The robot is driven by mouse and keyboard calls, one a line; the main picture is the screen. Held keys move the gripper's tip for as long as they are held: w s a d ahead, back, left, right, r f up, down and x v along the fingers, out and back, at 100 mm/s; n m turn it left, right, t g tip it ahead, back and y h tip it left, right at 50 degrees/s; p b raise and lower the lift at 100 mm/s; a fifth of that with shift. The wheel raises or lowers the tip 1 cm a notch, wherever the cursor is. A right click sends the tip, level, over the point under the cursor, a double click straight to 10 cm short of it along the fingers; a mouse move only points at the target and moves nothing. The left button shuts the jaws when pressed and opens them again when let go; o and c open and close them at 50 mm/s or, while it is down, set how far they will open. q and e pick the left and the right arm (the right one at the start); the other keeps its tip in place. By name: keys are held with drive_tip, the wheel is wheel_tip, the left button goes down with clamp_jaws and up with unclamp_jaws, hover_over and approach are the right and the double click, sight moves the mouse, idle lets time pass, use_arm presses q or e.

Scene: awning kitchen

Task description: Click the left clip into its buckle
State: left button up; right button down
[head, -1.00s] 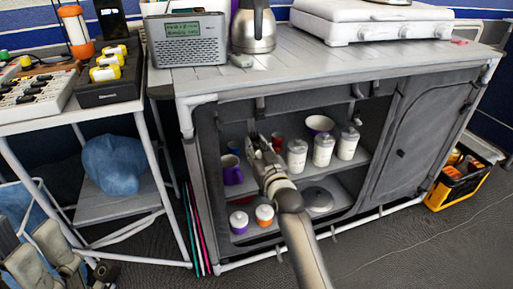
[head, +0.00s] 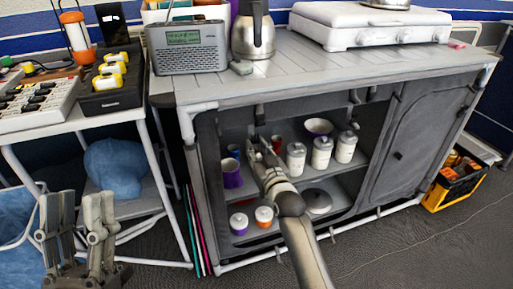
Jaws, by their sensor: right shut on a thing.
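The grey cabinet (head: 340,93) has an open left compartment. A dark strap piece (head: 260,110) hangs from the top of its opening, and another dark strap piece (head: 355,97) hangs further right. My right gripper (head: 259,142) is at the opening, just below the left strap. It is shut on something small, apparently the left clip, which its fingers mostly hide. The buckle cannot be told apart. My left gripper (head: 78,197) is at the lower left, open and empty, with its fingers upright and apart, away from the cabinet.
Shelves behind my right gripper hold a purple mug (head: 231,172), a red cup (head: 277,144), white canisters (head: 321,153) and a bowl (head: 319,126). A kettle (head: 253,35) and radio (head: 187,47) stand on top. A side table (head: 70,125) is at left.

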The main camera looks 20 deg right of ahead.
drive_tip(key=shift+s+r+p, duration=0.4)
drive_tip(key=shift+r+p, duration=0.25)
drive_tip(key=shift+p, duration=0.25)
use_arm(q)
drive_tip(key=w+f+g+y+p, duration=0.1)
drive_tip(key=w+f+g+y, duration=0.1)
drive_tip(key=w+f+g, duration=0.3)
drive_tip(key=w+f+g+y+p, duration=0.1)
drive_tip(key=w+f+g, duration=0.1)
drive_tip(key=f+g, duration=0.35)
use_arm(e)
drive_tip(key=shift+s+r, duration=0.3)
drive_tip(key=shift+r, duration=0.25)
use_arm(q)
drive_tip(key=s+a+f+g+y+p, duration=0.1)
drive_tip(key=s+f+g, duration=0.2)
drive_tip(key=f, duration=0.4)
drive_tip(key=s+a+f+g+y+p, duration=0.2)
drive_tip(key=s+f+g, duration=0.1)
drive_tip(key=f, duration=0.4)
drive_tip(key=shift+s+a+f+n+g, duration=0.3)
drive_tip(key=shift+s+f+g, duration=0.1)
drive_tip(key=shift+g, duration=0.15)
use_arm(e)
drive_tip(key=shift+s+r, duration=0.65)
drive_tip(key=shift+r, duration=0.35)
